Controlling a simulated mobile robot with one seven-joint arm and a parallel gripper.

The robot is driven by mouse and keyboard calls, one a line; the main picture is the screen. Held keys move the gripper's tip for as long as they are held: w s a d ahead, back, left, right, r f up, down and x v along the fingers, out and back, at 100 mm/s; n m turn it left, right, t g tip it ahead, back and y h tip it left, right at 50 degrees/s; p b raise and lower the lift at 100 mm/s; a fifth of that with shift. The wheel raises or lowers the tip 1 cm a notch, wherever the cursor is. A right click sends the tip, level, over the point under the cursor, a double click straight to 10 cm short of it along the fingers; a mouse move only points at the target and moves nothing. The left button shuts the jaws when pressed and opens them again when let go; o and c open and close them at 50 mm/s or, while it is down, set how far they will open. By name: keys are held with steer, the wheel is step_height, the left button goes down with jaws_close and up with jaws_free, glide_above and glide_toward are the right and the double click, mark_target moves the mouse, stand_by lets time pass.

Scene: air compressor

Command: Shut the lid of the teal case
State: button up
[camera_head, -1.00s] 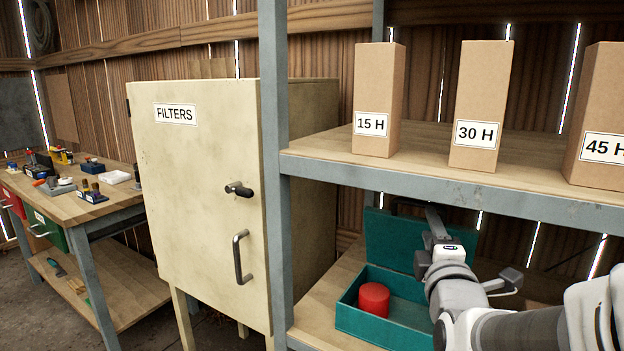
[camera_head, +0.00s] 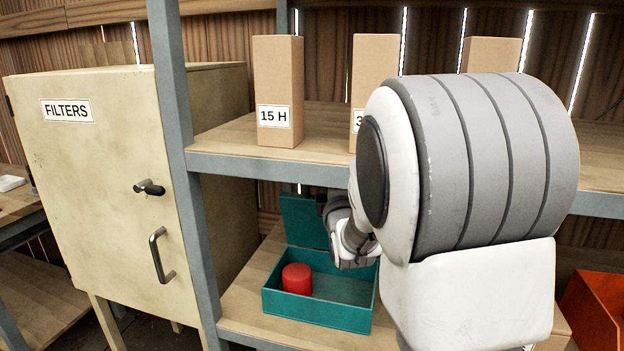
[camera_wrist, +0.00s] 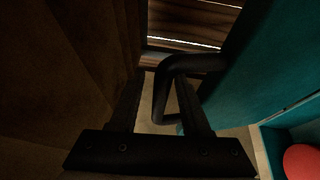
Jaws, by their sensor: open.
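The teal case (camera_head: 340,318) stands on the lower shelf with its lid (camera_head: 303,222) raised about upright at the back. A red cylinder (camera_head: 297,279) stands inside the case at the left, and it also shows in the wrist view (camera_wrist: 303,162). In the wrist view the lid (camera_wrist: 262,60) fills the right side. A dark bent handle (camera_wrist: 166,88) sticks out from it. My gripper (camera_wrist: 160,95) is open, and the handle appears to lie between its fingers; contact is unclear. In the head view, my arm hides most of the gripper and the lid's right part.
The upper shelf (camera_head: 230,160) runs above the case and bears tall cardboard boxes, one marked 15 H (camera_head: 278,90). A shelf post and the cream FILTERS cabinet (camera_head: 110,180) stand left. An orange-red bin (camera_head: 597,310) is at the lower right.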

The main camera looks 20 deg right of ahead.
steer(key=shift+w, duration=0.2)
jaws_close()
stand_by(1.4)
